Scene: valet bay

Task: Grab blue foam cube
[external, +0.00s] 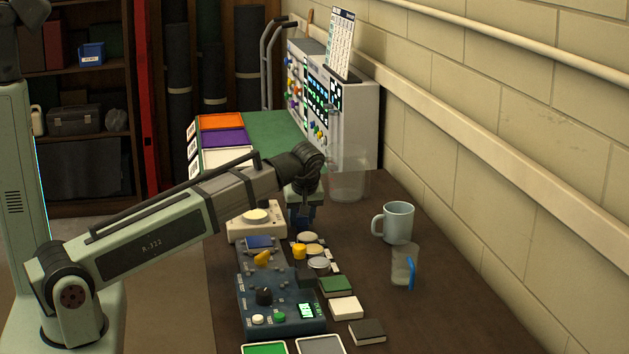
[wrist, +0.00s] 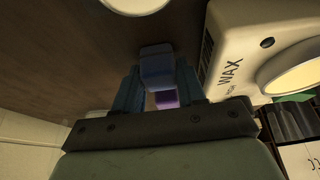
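In the wrist view a small blue foam cube (wrist: 157,66) sits between the tips of my gripper's two dark blue fingers (wrist: 158,84). Both fingers lie close along its sides, with no clear gap on either side. In the external view my gripper (external: 303,215) points down over the back part of the dark table, beside the cream wax device. The cube cannot be told apart from the blue fingers there. A purple block (wrist: 167,98) shows between the fingers, below the blue cube in the wrist picture.
The cream wax device (external: 256,222) stands just left of my gripper and fills the right of the wrist view (wrist: 262,45). A blue control box (external: 280,302), a mug (external: 396,223) and a clear glass (external: 403,267) stand nearer the front. A white cabinet (external: 356,120) stands behind.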

